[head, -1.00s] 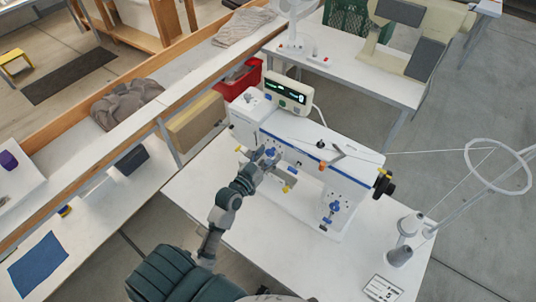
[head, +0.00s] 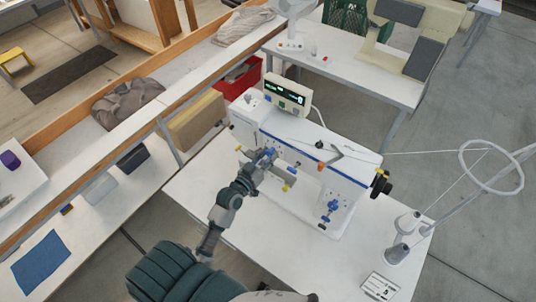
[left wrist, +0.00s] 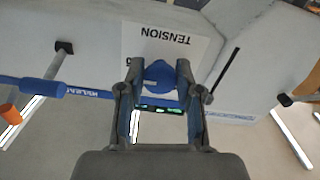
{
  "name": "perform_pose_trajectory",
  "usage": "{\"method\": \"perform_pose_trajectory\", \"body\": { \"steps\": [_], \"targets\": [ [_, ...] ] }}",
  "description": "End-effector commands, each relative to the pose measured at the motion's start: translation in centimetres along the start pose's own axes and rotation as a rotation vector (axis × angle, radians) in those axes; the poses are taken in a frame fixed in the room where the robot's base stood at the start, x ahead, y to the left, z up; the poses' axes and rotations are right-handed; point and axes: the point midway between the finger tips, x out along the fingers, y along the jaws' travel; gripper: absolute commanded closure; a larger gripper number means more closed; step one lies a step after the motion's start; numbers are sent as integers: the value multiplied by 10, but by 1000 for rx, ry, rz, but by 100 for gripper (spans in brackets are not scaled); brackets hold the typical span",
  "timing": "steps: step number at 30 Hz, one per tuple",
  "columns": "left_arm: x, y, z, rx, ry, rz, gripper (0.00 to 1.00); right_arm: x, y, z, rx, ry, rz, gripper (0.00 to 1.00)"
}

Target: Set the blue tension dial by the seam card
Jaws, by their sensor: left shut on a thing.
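The blue tension dial (left wrist: 160,75) sits on the machine's white face beside a label reading TENSION, upside down in the left wrist view. My left gripper (left wrist: 158,68) is shut on the dial, one finger on each side. In the head view my left gripper (head: 266,157) is at the left part of the white sewing machine (head: 345,178) and mostly hides the dial. A small white card with dark print, likely the seam card (head: 381,286), lies at the table's front right; its print is too small to read. My right gripper is not in view.
A display box (head: 287,95) with green digits stands on the machine. A black handwheel (head: 381,184) is at its right end. Grey thread cones (head: 397,253) and a ring-topped thread stand (head: 491,166) are at right. The table's front left (head: 205,185) is clear.

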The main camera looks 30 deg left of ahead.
Motion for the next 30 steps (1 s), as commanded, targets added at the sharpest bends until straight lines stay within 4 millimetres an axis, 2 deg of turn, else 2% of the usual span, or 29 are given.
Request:
{"method": "perform_pose_trajectory", "body": {
  "steps": [1, 2, 4, 13, 17, 30],
  "targets": [
    [0, 0, -1, 1, 3, -1, 100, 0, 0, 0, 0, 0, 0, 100],
    [0, 0, -1, 1, 3, -1, 58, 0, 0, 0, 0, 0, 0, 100],
    [0, 0, -1, 1, 2, -1, 41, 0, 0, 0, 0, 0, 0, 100],
    [-1, 0, 0, 2, 2, -1, 41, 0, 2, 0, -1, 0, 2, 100],
    [-11, 0, 1, 3, 0, -1, 41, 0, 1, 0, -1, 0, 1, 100],
    [-100, -1, 2, 3, -3, -1, 41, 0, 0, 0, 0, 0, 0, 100]
  ]
}}
